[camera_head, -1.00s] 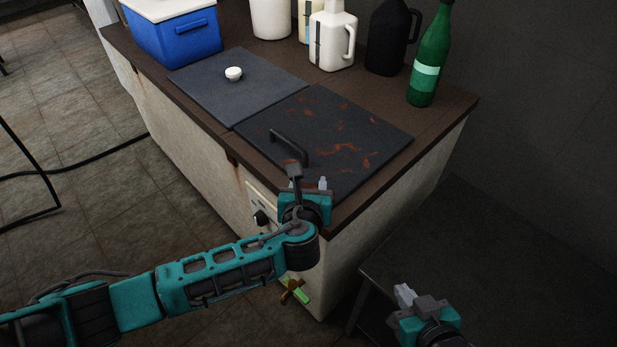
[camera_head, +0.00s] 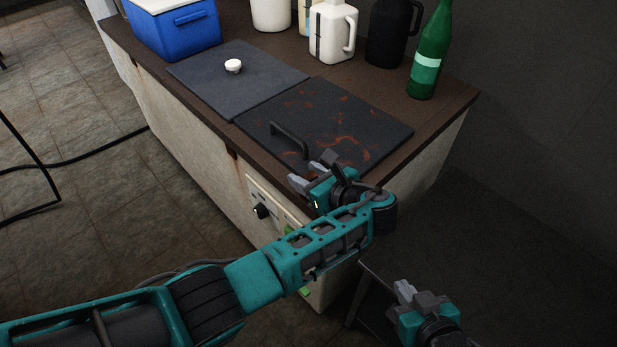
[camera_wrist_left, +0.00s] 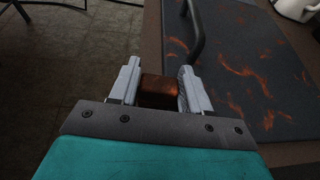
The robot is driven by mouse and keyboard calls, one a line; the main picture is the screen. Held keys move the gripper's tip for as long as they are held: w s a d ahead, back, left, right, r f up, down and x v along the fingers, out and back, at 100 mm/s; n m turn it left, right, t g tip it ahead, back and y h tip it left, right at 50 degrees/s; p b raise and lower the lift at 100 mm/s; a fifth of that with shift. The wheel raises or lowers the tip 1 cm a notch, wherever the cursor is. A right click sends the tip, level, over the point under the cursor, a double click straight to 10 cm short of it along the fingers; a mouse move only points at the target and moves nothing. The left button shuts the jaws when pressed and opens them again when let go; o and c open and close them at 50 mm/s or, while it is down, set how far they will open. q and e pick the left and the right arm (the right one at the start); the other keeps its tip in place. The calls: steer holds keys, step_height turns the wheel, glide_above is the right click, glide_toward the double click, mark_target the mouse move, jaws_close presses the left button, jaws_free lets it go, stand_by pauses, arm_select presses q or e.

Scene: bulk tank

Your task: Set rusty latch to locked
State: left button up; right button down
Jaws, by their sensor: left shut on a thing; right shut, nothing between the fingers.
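The rusty latch is a small reddish-brown block (camera_wrist_left: 158,91) at the front edge of the rusty-patched dark lid (camera_head: 340,125), below its black handle (camera_head: 288,141). In the left wrist view it sits between the two grey fingers. My left gripper (camera_head: 312,173) is shut on it in the head view, where the fingers and wrist hide most of the latch. Whether it stands locked cannot be told. My right gripper (camera_head: 404,291) is shut and empty, low at the right, in front of the tank and away from the latch.
A second grey lid (camera_head: 215,85) with a white knob (camera_head: 233,66) lies to the left. A blue cooler (camera_head: 178,32), white jugs (camera_head: 333,32), a black jug (camera_head: 390,35) and a green bottle (camera_head: 430,50) stand at the back. A black dial (camera_head: 261,211) is on the front face.

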arm_select(q)
steer(key=shift+f, duration=0.1)
arm_select(e)
steer(key=shift+a, duration=0.15)
arm_select(q)
steer(key=shift+n+g, duration=0.3)
arm_select(e)
steer(key=shift+w+r, duration=0.2)
arm_select(q)
steer(key=o, duration=1)
steer(key=shift+c, duration=0.2)
steer(key=p+v, duration=0.1)
steer(key=v, duration=0.6)
steer(key=shift+w, duration=0.1)
steer(key=b+v, duration=0.1)
steer(key=v, duration=0.5)
steer(key=shift+f+b, duration=0.15)
steer(key=shift+b, duration=0.2)
arm_select(e)
steer(key=shift+a, duration=0.25)
